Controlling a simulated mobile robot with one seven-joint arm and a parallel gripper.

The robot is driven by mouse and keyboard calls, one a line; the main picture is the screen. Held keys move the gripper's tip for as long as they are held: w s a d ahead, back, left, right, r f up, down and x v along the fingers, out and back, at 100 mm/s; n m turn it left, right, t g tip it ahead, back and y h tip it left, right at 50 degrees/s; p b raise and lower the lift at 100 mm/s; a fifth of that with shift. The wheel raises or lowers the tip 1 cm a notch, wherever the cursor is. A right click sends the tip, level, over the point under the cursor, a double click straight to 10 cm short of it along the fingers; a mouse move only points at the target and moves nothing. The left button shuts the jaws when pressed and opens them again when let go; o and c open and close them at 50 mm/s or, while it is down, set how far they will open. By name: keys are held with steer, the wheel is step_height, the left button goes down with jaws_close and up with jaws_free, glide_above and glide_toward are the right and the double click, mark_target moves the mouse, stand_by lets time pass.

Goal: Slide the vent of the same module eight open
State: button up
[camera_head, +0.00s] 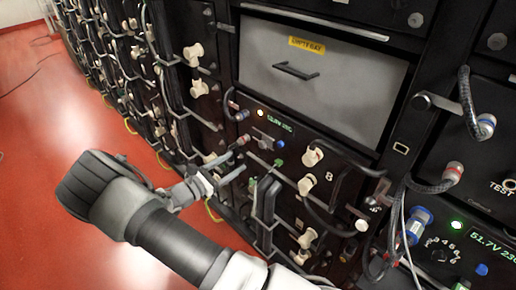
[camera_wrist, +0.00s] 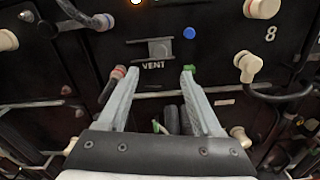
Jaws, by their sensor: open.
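Module eight is the dark front panel marked 8 (camera_head: 328,176), and the 8 also shows in the wrist view (camera_wrist: 270,33). Its vent (camera_wrist: 158,48) is a small grey plate with a tab, above the printed word VENT. In the head view the vent (camera_head: 263,137) is small, and its slide position is hard to tell. My gripper (camera_wrist: 160,72) is open and empty, its fingertips spread just below the vent label. In the head view my gripper (camera_head: 238,161) is in front of the panel's left part. I cannot tell whether the fingertips touch anything.
A red-ended connector (camera_wrist: 118,72) is by the left fingertip, a green one (camera_wrist: 189,69) by the right. A blue button (camera_wrist: 189,33) is right of the vent. Cream plugs and cables (camera_head: 312,156) stick out nearby. Red floor (camera_head: 60,110) is open at left.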

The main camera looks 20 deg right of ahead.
mark_target(261, 145)
steer(key=b+x, duration=0.1)
steer(key=x, duration=1)
steer(key=shift+w+d, duration=0.1)
steer(key=shift+d, duration=0.25)
steer(key=shift+c, duration=0.4)
steer(key=shift+f, duration=0.1)
jaws_close()
stand_by(0.3)
